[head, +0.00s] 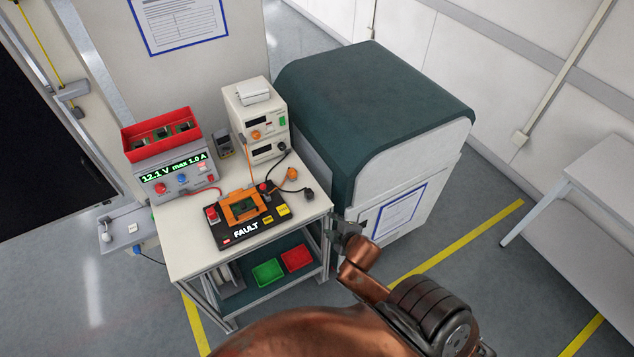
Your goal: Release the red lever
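A black test fixture (228,236) marked FAULT lies on the top of the trolley (182,262). An orange frame (240,208) stands on its middle. A red part (212,215) sits at the fixture's left side, and a smaller red part (263,187) is at its back right. I cannot tell which of these is the red lever. My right gripper (336,234) is beside the trolley's right edge, apart from the fixture and to its right. It is small and dark, and whether its fingers are open is unclear. My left gripper is out of view.
A power supply (178,181) with a red bin (158,131) on top stands behind the fixture. A stacked instrument (256,118) is at the back right. Green (267,272) and red (297,258) trays lie on the lower shelf. A large green-topped cabinet (375,100) stands right of the trolley.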

